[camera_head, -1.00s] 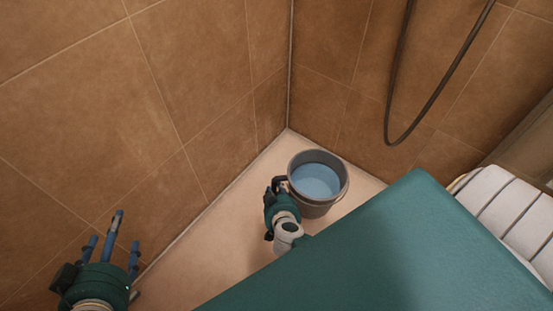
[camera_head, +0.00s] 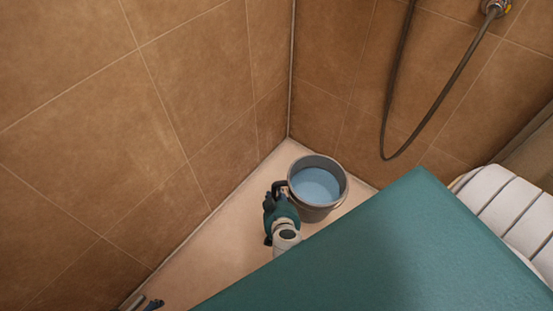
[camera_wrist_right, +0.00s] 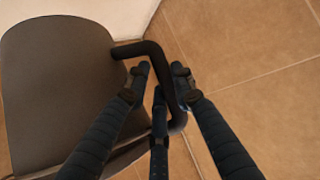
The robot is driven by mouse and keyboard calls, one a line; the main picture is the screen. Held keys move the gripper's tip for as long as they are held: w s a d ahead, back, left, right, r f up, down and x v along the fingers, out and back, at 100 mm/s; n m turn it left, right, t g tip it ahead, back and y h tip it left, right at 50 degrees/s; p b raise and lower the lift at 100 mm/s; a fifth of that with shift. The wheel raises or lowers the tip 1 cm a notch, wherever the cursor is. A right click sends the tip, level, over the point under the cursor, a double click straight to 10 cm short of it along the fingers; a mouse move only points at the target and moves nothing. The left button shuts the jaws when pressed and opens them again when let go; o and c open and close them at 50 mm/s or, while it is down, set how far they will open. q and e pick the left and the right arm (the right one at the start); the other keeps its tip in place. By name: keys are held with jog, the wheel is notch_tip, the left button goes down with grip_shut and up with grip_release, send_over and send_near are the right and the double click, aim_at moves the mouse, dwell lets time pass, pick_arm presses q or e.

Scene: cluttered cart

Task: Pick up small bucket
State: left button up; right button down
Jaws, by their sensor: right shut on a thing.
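The small bucket (camera_head: 318,212) is grey and upright, with pale blue inside that looks like water. It is by the tiled corner in the head view. Its grey side also fills the left of the right wrist view (camera_wrist_right: 55,85). A dark handle (camera_wrist_right: 150,50) sticks out from its side. My right gripper (camera_head: 279,190) is at the bucket's left side, shut on this handle, with fingers on both sides of it in the wrist view (camera_wrist_right: 162,72). I cannot tell whether the bucket touches the floor. My left gripper (camera_head: 148,303) shows only fingertips at the bottom edge.
Brown tiled walls (camera_head: 190,110) meet in a corner behind the bucket. A dark shower hose (camera_head: 450,85) hangs in a loop on the right wall. The pale floor (camera_head: 225,225) is clear left of the bucket. My own body hides the lower right.

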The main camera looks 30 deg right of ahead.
aim_at(276, 189)
jog(key=r+p, duration=0.2)
jog(key=r, duration=0.1)
jog(key=shift+w+r+p, duration=0.2)
jog(key=shift+r+p, duration=0.05)
jog(key=shift+p, duration=0.1)
pick_arm(q)
notch_tip(276, 189, down, 13)
jog(key=s, duration=0.2)
jog(key=shift+s+d+g, duration=0.2)
jog(key=shift+g, duration=0.1)
pick_arm(e)
jog(key=shift+r, duration=0.1)
pick_arm(q)
jog(key=shift+r, duration=0.1)
